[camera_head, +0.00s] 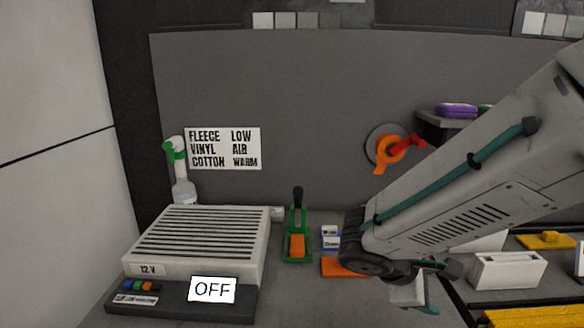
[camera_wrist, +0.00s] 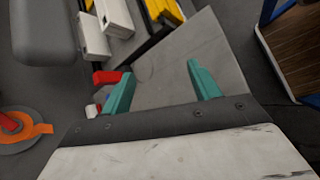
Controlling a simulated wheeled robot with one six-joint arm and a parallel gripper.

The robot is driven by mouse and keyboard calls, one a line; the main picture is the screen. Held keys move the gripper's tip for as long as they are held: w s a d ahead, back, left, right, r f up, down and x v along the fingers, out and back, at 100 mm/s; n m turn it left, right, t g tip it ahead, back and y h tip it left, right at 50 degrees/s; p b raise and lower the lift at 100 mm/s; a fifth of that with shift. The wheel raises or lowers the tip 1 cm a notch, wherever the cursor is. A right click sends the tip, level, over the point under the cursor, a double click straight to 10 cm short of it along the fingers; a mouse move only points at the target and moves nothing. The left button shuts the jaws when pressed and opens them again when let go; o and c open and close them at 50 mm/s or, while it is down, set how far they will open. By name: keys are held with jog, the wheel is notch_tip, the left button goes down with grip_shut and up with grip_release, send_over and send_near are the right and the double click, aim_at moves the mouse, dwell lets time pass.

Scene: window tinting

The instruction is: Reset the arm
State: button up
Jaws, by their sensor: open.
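My gripper (camera_wrist: 158,88) shows in the wrist view with its two teal fingers apart and nothing between them. Grey bench surface lies beyond the fingers. In the head view my arm reaches in from the right and bends down at its joint. The gripper end is low at the lower right, in front of the bench, and partly hidden by the arm.
A grey slatted 12 V unit (camera_head: 200,236) with an OFF sign (camera_head: 212,290) stands at left. A spray bottle (camera_head: 183,188) is behind it. A green holder (camera_head: 297,245), an orange block (camera_head: 340,267) and a white box (camera_head: 508,271) are near my arm. An orange-and-red wall fitting (camera_head: 390,150) is behind.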

jog(key=s+r+m+y, duration=0.4)
jog(key=s+m, duration=0.2)
jog(key=s, duration=0.2)
jog(key=s+d+r+m+g+y, duration=0.1)
jog(key=s+r+m+y, duration=0.3)
jog(key=s+m, duration=0.3)
jog(key=shift+s+d+g+y, duration=0.3)
jog(key=shift+s+y, duration=0.2)
jog(key=shift+s, duration=0.25)
